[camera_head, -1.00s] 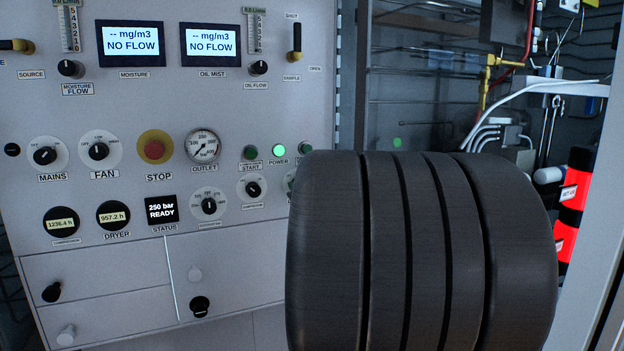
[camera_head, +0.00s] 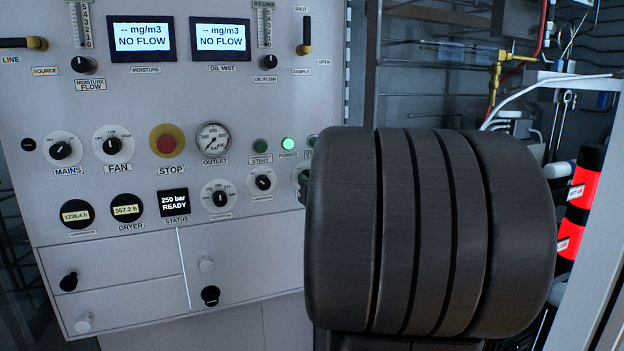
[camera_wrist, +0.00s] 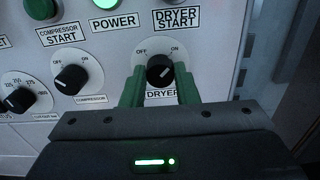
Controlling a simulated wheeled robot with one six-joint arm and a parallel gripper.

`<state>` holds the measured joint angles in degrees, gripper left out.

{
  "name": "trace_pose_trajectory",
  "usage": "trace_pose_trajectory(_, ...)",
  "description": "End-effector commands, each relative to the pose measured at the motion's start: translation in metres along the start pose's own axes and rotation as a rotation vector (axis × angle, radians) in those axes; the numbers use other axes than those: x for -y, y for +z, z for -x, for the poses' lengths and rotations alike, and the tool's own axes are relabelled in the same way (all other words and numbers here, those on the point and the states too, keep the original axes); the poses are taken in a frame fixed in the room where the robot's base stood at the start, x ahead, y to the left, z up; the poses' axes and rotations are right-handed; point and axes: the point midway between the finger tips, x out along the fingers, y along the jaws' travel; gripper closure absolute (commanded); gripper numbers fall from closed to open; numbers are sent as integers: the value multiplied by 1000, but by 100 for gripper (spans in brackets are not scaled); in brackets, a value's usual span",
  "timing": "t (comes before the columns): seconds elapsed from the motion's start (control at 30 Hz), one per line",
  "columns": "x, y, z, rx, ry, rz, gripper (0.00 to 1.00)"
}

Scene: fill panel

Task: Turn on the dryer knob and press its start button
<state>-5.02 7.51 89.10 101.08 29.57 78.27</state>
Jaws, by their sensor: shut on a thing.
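The dryer knob (camera_wrist: 160,70) is a black knob on a white dial marked OFF and ON, above the DRYER label. My gripper (camera_wrist: 160,88) has its two green fingers on either side of this knob, shut on it. The knob's exact pointer direction is hard to tell. The green dryer start button (camera_wrist: 199,3) is just above its DRYER START label, cut off by the top edge in the wrist view. In the head view, my dark arm hides most of the dryer knob, and only the left edge of the start button (camera_head: 312,141) shows.
Left of the dryer knob is the compressor knob (camera_wrist: 71,79), with the compressor start button (camera_wrist: 40,8) above. The panel also has a red STOP button (camera_head: 166,141), a FAN knob (camera_head: 113,146) and a status display (camera_head: 173,202) reading 250 bar READY. An open rack with pipes stands at right.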

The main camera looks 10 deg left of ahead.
Motion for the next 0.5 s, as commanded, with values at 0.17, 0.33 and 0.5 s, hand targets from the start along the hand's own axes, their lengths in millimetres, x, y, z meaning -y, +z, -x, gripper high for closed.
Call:
trace_pose_trajectory(0.17,-1,-6,0,-9,2,-2,53)
trace_pose_trajectory(0.33,0,-2,2,-4,1,-1,51)
trace_pose_trajectory(0.5,1,2,10,4,1,0,51)
